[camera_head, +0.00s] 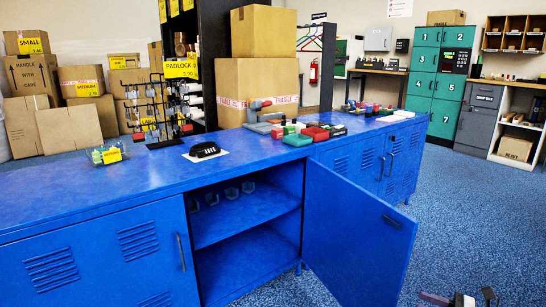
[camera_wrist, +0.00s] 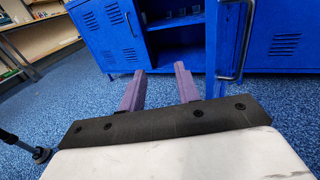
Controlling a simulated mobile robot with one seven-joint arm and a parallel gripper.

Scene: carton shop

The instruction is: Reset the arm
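My gripper (camera_head: 462,297) shows at the bottom right edge of the head view, low over the blue floor and right of the open cabinet door (camera_head: 352,240). Most of my arm is out of that view. In the wrist view my gripper (camera_wrist: 160,78) has two purple fingers standing apart, with only floor between them, so it is open and empty. The open compartment (camera_wrist: 176,36) of the blue cabinet lies beyond the fingertips. The door with its handle (camera_wrist: 238,45) stands close on the right side of that view.
The long blue cabinet (camera_head: 80,205) bears a black telephone-like item (camera_head: 205,149), a grey-and-red tool (camera_head: 263,116) and red and green boxes. Several small cups (camera_head: 230,193) stand on its inner shelf. Carpet (camera_head: 470,205) is clear on the right. Green lockers (camera_head: 433,85) stand behind.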

